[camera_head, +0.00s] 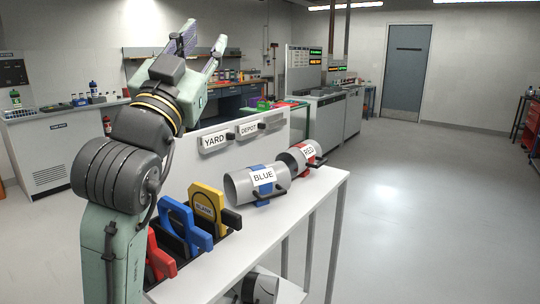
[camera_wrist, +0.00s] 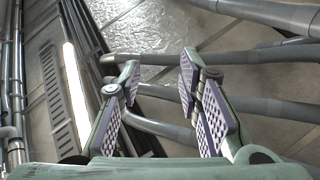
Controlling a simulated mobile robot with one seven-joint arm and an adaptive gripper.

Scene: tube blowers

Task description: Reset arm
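My gripper (camera_head: 204,40) is raised high above the table in the head view and points upward. In the wrist view my gripper (camera_wrist: 158,72) shows two textured finger pads spread apart with nothing between them. Behind them are ceiling pipes and a lit lamp strip. A grey tube with a blue BLUE label (camera_head: 262,178) lies on the white table (camera_head: 250,236). A grey tube with a red RED label (camera_head: 308,152) lies farther along it. Both are well apart from my gripper.
Red (camera_head: 160,258), blue (camera_head: 186,226) and yellow (camera_head: 206,206) plates stand in a dark holder at the table's near left. YARD (camera_head: 214,141) and DEPOT (camera_head: 248,129) signs are on a panel behind. Another grey tube (camera_head: 262,286) lies below the tabletop.

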